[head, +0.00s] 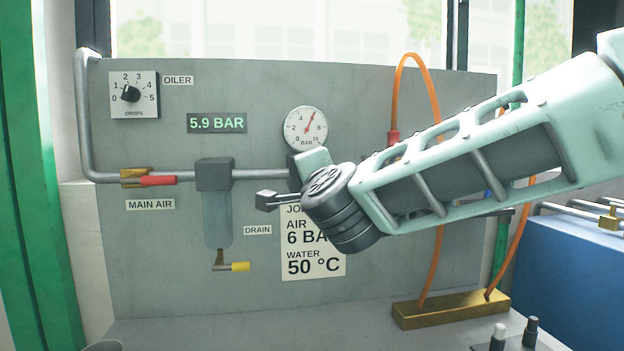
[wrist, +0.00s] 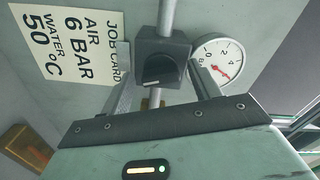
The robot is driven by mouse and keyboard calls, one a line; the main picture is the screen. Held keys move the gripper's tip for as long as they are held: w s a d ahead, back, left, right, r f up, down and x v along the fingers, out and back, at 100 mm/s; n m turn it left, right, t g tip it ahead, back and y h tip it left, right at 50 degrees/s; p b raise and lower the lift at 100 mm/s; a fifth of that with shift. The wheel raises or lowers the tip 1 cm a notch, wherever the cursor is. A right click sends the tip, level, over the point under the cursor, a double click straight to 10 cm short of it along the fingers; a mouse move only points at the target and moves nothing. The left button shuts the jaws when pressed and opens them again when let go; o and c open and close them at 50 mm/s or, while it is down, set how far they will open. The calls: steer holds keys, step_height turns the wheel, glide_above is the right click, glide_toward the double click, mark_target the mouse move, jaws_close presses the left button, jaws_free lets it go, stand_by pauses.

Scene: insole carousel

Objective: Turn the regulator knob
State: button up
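The regulator is a dark grey block (wrist: 176,45) on the pipe, with a round black knob (wrist: 160,70) on its front, in the wrist view. My gripper (wrist: 159,62) is open, one finger on each side of the knob. Gaps show between the fingers and the knob, and I see no contact. In the head view my gripper (head: 268,201) is in front of the panel and, with my wrist, hides most of the regulator. The pressure gauge (head: 305,129) above it has a red needle near 6. The digital display (head: 216,123) reads 5.9 BAR.
The job card (head: 313,264) below the regulator reads AIR 6 BAR, WATER 50 °C. To the left are the filter bowl (head: 217,220), red main air lever (head: 158,181) and oiler dial (head: 131,93). Orange hoses (head: 437,265) rise from a brass block (head: 450,309) at right.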

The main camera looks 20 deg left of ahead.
steer(key=shift+s, duration=0.1)
steer(key=b+v, duration=0.1)
steer(key=v, duration=1.6)
steer(key=shift+s, duration=0.15)
steer(key=s+d+f+n+g+h, duration=0.1)
steer(key=s+d+f+n+g, duration=0.3)
steer(key=f, duration=0.4)
steer(key=s+d+f+n+g, duration=0.1)
steer(key=d+f+n+g, duration=0.1)
steer(key=f+n+g, duration=0.5)
steer(key=s+d+f+n+g+h, duration=0.2)
steer(key=s+d+f+h, duration=0.3)
steer(key=d, duration=0.5)
steer(key=s+d+f+n+g+h, duration=0.25)
steer(key=s+d+f, duration=0.35)
steer(key=d, duration=0.5)
step_height(320, 180, up, 15)
steer(key=p, duration=1.6)
steer(key=shift+w, duration=0.3)
steer(key=shift+a+r+h, duration=0.1)
steer(key=shift+a+h, duration=0.05)
steer(key=shift+h, duration=0.1)
